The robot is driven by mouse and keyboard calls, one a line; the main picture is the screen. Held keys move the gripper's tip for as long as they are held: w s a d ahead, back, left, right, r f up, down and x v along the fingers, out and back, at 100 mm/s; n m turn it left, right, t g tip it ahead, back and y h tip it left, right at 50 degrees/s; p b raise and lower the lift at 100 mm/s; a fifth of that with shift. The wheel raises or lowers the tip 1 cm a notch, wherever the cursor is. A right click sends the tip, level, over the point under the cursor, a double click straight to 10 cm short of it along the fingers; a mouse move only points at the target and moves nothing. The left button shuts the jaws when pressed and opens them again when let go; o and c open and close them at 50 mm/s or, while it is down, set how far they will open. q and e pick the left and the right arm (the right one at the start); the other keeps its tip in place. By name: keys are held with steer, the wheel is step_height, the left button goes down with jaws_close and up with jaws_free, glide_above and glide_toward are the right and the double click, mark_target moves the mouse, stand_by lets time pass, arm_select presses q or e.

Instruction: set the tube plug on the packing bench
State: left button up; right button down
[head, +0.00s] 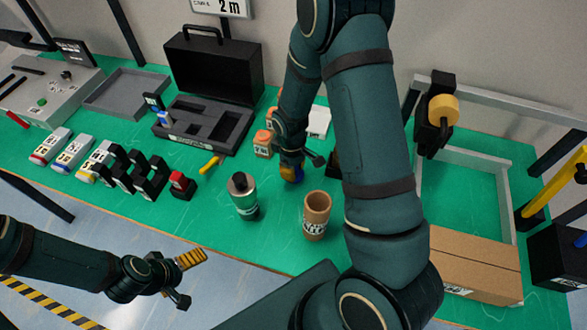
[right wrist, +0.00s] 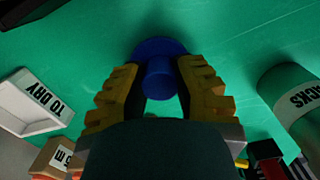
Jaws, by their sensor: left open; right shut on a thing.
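The tube plug is a blue round piece with a narrower stub; it shows in the right wrist view (right wrist: 158,82) and as a small blue spot in the head view (head: 292,178). My right gripper (right wrist: 158,90) is shut on its stub, one yellow finger on each side. In the head view the right gripper (head: 291,168) is low over the green packing bench (head: 275,222), partly hidden by its own arm. I cannot tell whether the plug touches the bench. My left gripper (head: 186,266) is open and empty, in front of the bench edge above the floor.
An open black case (head: 213,85) stands further back. A cardboard box (head: 474,263) is at right.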

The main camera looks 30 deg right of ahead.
steer(key=shift+f, duration=0.2)
steer(key=c, duration=0.9)
jaws_free()
steer(key=shift+o, duration=0.2)
steer(key=shift+r, duration=0.1)
steer(key=shift+r, duration=0.3)
step_height(320, 180, up, 12)
steer(key=p, duration=0.2)
steer(key=shift+w+a+f, duration=0.15)
steer(key=shift+w, duration=0.05)
